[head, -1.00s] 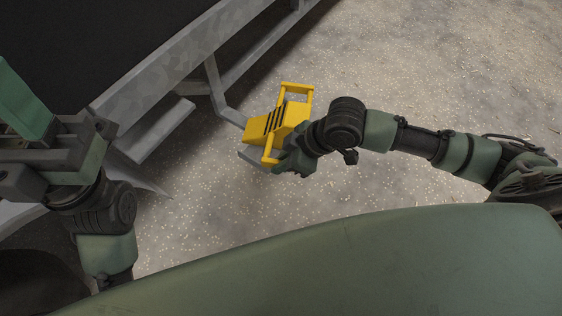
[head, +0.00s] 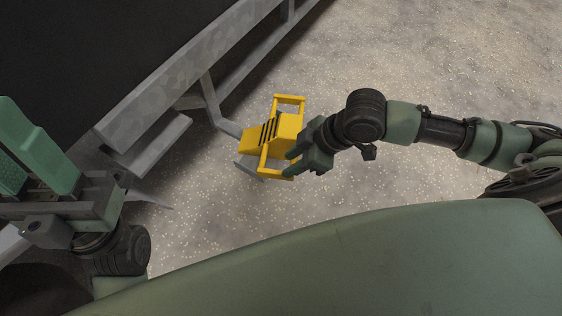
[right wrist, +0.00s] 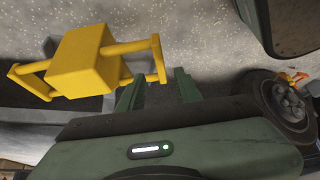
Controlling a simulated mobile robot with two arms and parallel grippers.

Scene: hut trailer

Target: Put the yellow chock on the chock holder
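The yellow chock (head: 284,127), with black stripes and bar handles, sits at the end of a grey metal arm low beside the trailer. Grey metal that looks like the chock holder (head: 247,164) shows just under it; most of the contact is hidden. My right gripper (head: 289,163) is open at the chock's near right handle. In the right wrist view the chock (right wrist: 84,62) is left of the fingers (right wrist: 158,80), and its handle end lies by the gap between the tips. My left gripper (head: 20,150) is open and empty at the left edge.
The grey trailer frame rail (head: 185,78) runs diagonally up the left side, with a step-like plate (head: 152,145) below it. The speckled concrete floor (head: 430,60) is clear to the right.

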